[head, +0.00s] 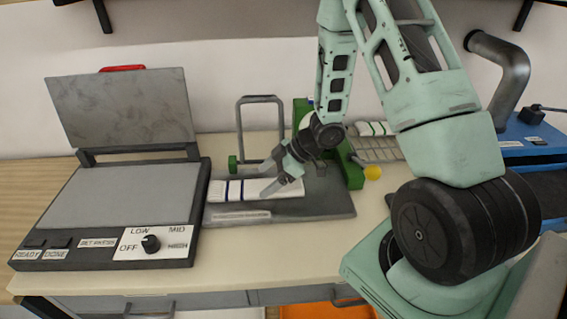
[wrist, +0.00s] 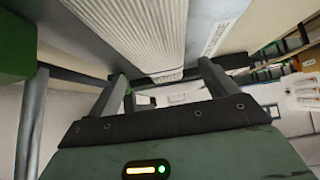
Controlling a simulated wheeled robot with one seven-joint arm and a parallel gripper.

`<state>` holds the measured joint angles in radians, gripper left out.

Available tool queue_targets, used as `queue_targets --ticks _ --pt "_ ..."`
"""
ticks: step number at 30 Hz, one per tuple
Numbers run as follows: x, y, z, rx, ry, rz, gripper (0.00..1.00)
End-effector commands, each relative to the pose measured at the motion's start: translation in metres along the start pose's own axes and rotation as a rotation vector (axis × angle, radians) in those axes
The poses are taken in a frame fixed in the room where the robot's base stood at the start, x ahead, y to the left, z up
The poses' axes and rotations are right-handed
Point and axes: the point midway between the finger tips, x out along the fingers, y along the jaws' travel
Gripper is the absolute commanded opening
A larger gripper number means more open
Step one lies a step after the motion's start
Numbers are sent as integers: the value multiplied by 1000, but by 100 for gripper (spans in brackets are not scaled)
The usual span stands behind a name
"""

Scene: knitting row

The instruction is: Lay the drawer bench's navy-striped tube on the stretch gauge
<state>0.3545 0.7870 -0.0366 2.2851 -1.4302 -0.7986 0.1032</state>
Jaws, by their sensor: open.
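The white tube with navy stripes (head: 240,190) lies flat, lengthwise, on the grey plate of the stretch gauge (head: 320,203), toward its left side. The gauge has green end blocks and a metal hoop at the back. My gripper (head: 277,186) is low over the tube's right part, with its fingers pointing down to the left. In the wrist view my gripper (wrist: 165,80) is open, and the ribbed pale tube (wrist: 150,35) shows between and beyond the fingers. I cannot tell whether a finger touches it.
A press with a raised lid (head: 125,195) and a dial stands close on the left. A green-striped tube (head: 372,129) lies on a wire rack (head: 378,149) behind my arm. A blue machine (head: 530,140) is at the right. A yellow knob (head: 373,173) sticks out from the gauge.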

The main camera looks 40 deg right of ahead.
Motion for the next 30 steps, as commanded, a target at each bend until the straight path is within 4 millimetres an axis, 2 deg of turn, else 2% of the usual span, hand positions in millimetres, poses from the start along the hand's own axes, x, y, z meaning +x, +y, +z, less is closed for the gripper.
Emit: queue_targets --ticks 3,9,13,17,20,23,25,28,30 --pt "-29 2 0 0 0 7 85" --pt "-66 1 -1 -1 0 4 85" --pt "-82 1 0 -1 0 2 85" --pt "-86 2 -4 -5 -6 12 85" --pt "-80 8 -23 -22 -40 65 85" --pt "-68 13 -58 -34 -106 163 85" --pt "-61 9 -87 -24 -164 237 85" --pt "-56 -15 -122 14 -249 311 85" --pt "-55 -44 -140 56 -313 337 85"
